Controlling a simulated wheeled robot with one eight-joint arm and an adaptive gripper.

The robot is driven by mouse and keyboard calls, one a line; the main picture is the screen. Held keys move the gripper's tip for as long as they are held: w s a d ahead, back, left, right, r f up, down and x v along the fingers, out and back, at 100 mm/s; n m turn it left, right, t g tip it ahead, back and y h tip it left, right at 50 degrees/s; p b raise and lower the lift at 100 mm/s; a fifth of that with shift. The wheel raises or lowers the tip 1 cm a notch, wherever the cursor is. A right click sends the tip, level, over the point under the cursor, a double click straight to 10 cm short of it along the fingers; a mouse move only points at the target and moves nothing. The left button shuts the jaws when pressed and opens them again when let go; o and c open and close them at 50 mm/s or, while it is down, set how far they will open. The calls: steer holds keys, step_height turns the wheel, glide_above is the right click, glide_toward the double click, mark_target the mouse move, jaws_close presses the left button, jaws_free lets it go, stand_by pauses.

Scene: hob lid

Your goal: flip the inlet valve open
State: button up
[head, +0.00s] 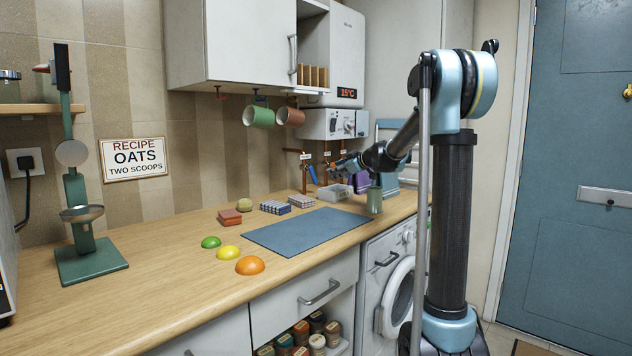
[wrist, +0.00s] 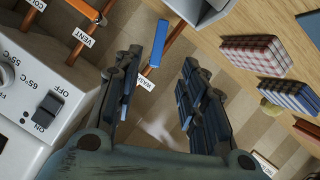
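A blue lever (wrist: 159,43) sits beside a copper pipe (wrist: 178,33) in the wrist view, at a slant to it. A tag reading WASH (wrist: 146,83), partly cut off, is at the pipe's end. The lever also shows in the head view (head: 312,174), against the wall. No tag reading inlet is legible. Other copper pipes carry tags reading VENT (wrist: 83,37) and, partly cut off, COL (wrist: 38,4). My gripper (wrist: 160,62) is open, its two fingers apart on either side of the lever. I see nothing held. In the head view my gripper (head: 343,165) is small and near the pipes.
A white heater unit (wrist: 45,90) with a switch is close on the left of the wrist view. Two mugs (head: 258,117) hang under the cabinet.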

mark_target(314, 177)
steer(key=x, duration=1.6)
steer(key=shift+w+a+f, duration=0.15)
steer(key=shift+a, duration=0.05)
jaws_close()
